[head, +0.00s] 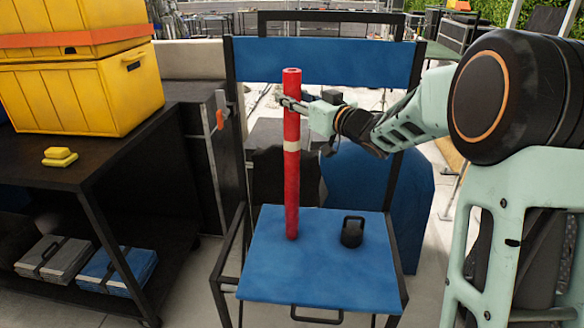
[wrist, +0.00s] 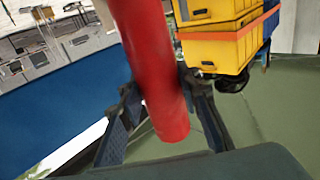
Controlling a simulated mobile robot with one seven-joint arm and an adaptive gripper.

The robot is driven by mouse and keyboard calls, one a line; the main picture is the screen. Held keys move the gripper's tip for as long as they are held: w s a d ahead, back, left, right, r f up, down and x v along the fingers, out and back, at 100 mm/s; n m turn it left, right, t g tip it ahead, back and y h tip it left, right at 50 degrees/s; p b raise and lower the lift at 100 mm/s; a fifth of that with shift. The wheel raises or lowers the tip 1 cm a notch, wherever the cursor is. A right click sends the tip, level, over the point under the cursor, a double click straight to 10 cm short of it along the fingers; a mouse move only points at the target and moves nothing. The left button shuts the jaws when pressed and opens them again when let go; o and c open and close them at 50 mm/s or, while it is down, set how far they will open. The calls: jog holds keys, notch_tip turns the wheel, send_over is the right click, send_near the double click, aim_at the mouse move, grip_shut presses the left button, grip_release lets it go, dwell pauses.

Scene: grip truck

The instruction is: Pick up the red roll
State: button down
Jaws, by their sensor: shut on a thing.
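The red roll (head: 291,190) is a long thin upright tube with a pale band around its middle. It stands over the blue seat of a folding chair (head: 330,265); I cannot tell whether its lower end touches the seat. My gripper (head: 292,104) is shut on the roll near its top, coming from the right. In the wrist view the red roll (wrist: 152,65) passes between the two fingers of my gripper (wrist: 160,105), one on each side, and looks tilted there. Part of the far finger is hidden behind the roll.
A black object with a handle (head: 352,231) sits on the seat, right of the roll. The chair's blue backrest (head: 390,62) is behind the roll. On the left, a dark cart (head: 70,170) carries yellow cases (head: 85,95) and small yellow blocks (head: 60,157).

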aim_at(297, 84)
jog(key=shift+r, duration=0.15)
jog(key=shift+r+p, duration=1.35)
jog(key=shift+r, duration=0.15)
jog(key=shift+s+r, duration=0.15)
jog(key=shift+r, duration=0.15)
jog(key=s+d+r+p, duration=0.1)
jog(key=s+r+p, duration=0.5)
jog(key=s+r, duration=0.3)
jog(key=s, duration=0.4)
jog(key=shift+s+d+p, duration=0.2)
jog(key=shift+s+p, duration=0.15)
